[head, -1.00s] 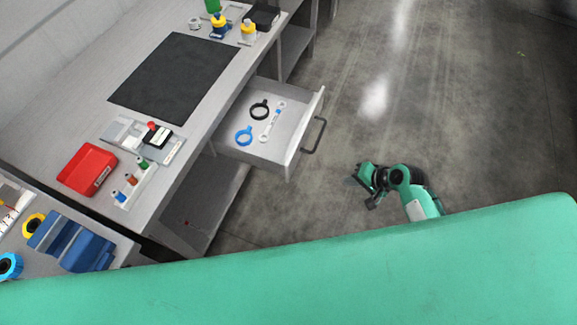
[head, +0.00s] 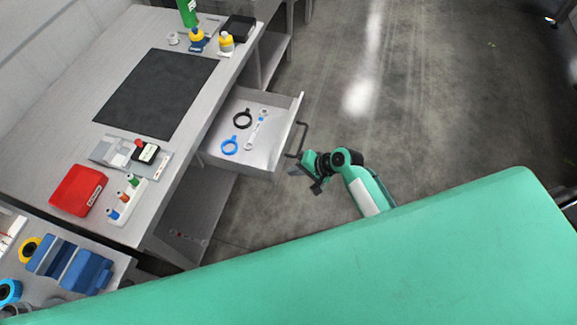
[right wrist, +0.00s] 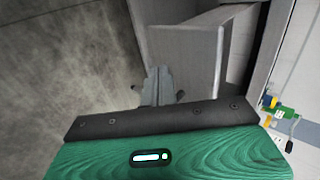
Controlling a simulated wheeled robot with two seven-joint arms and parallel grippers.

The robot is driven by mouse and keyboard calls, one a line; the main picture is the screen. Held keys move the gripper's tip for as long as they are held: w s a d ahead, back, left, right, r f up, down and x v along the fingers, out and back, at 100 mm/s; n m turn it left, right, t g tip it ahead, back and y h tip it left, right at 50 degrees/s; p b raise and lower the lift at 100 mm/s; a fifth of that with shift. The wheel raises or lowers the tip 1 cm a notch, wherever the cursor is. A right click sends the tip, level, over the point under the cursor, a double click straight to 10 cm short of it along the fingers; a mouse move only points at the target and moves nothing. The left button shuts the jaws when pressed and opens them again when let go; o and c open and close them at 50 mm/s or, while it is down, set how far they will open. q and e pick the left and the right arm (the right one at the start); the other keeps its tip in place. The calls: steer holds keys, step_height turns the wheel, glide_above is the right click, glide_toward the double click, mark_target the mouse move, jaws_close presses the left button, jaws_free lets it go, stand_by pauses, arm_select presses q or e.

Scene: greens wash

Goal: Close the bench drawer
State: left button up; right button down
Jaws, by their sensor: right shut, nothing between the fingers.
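The bench drawer (head: 262,158) is grey and stands open, pulled out from the bench, with a dark bar handle (head: 301,140) on its front. Inside lie a black ring tool (head: 242,120), a blue ring tool (head: 229,146) and a pale wrench-like tool (head: 257,130). My right gripper (head: 305,175) is just outside the drawer front, below the handle; contact cannot be told. In the right wrist view my gripper's fingers (right wrist: 158,85) are shut and empty, close in front of a grey drawer panel (right wrist: 185,60). My left gripper is not in view.
The grey bench (head: 55,130) carries a dark mat (head: 155,92), a red bin (head: 77,190), a small bottle rack (head: 127,199) and bottles at the far end. A blue vise-like fixture (head: 70,262) sits lower left. The floor (head: 420,110) right of the drawer is clear.

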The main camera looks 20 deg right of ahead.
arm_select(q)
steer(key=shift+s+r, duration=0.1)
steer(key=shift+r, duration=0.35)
arm_select(e)
steer(key=shift+w+a, duration=0.65)
steer(key=shift+a, duration=0.25)
